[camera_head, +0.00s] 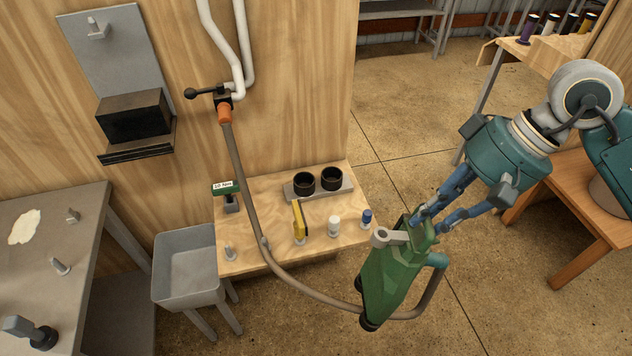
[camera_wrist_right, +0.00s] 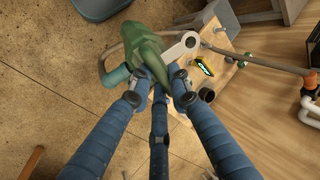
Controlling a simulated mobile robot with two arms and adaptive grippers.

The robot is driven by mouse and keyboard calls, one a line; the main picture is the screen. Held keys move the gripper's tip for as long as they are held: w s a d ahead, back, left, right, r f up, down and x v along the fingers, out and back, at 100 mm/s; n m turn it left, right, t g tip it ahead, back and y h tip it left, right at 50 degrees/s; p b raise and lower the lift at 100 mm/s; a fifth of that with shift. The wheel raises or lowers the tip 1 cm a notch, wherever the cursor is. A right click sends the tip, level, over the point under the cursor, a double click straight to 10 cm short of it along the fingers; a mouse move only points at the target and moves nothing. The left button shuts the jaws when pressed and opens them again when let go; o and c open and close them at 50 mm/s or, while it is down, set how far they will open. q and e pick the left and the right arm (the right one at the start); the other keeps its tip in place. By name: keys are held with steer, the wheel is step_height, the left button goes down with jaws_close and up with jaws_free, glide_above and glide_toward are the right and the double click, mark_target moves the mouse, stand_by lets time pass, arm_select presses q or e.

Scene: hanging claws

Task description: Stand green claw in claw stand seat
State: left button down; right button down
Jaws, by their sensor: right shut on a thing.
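The green claw (camera_head: 392,272) hangs tilted in the air in front of the small wooden table, its dark tips pointing down. A grey eyelet arm and a blue-green elbow stick out of it. It also shows in the wrist view (camera_wrist_right: 147,50). My right gripper (camera_head: 428,220) is shut on its upper end; the blue fingers also show in the wrist view (camera_wrist_right: 165,85). The claw stand (camera_head: 319,191) is a grey base with two black round cups at the back of the table. Both cups look empty. The claw is apart from it, nearer and lower right. My left gripper is out of view.
A brown hose (camera_head: 240,180) runs from the wall valve (camera_head: 223,100) across the table to the claw. A yellow tool (camera_head: 299,219), a white peg (camera_head: 334,226) and a blue peg (camera_head: 366,217) stand before the stand. A grey bin (camera_head: 186,268) is left of the table.

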steer(key=c, duration=2.2)
jaws_free()
jaws_close()
steer(key=shift+r, duration=0.1)
